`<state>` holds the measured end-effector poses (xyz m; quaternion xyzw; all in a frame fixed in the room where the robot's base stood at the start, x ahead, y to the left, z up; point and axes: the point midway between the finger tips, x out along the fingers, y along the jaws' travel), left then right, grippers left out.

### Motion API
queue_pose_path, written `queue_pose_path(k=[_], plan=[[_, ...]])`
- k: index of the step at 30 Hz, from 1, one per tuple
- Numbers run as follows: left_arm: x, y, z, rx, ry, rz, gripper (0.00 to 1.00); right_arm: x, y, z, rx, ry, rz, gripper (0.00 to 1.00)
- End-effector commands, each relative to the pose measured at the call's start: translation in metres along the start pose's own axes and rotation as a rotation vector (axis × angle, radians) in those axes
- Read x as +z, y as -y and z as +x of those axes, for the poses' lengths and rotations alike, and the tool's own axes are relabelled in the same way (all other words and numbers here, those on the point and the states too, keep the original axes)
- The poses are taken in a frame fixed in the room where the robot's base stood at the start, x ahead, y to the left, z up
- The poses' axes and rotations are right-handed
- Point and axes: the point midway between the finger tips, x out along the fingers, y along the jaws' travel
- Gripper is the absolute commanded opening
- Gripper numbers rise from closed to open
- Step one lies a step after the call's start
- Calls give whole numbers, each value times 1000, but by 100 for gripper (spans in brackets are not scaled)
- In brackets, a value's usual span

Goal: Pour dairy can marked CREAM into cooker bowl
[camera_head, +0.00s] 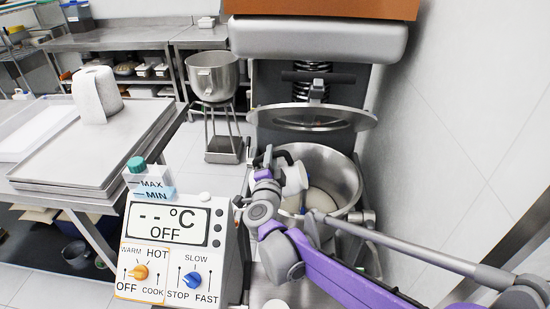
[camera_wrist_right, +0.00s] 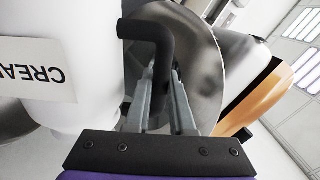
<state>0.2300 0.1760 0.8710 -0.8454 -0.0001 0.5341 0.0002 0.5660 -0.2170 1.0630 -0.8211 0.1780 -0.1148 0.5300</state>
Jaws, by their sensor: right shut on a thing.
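The white dairy can (camera_head: 294,178) is at the left rim of the metal cooker bowl (camera_head: 348,172), tilted over its opening. In the right wrist view the can (camera_wrist_right: 85,95) shows part of its label, "CREA", upside down. My right gripper (camera_head: 272,166) is shut on the can's black handle (camera_wrist_right: 150,32), with the fingers around it. A pale rounded shape (camera_head: 318,200) shows inside the bowl; I cannot tell what it is. The can's mouth is hidden. My left gripper is not in view.
The cooker's round lid (camera_head: 312,118) hangs raised behind the bowl, under the mixer head (camera_head: 318,38). The control panel (camera_head: 172,250) reads OFF at front left. A steel side table (camera_head: 100,150) is at left; a wall (camera_head: 470,120) stands close at right.

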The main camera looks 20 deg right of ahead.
Motion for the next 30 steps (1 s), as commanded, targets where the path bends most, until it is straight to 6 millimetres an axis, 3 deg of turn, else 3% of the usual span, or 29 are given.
queue_pose_path(k=[6,17,24,30], plan=[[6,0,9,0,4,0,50,21,10,-1,-2,4,-236,0],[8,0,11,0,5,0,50,24,12,-1,-1,1,-295,0],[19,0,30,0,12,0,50,43,2,0,-1,3,-564,0],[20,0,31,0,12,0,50,45,3,0,-1,1,-630,0]])
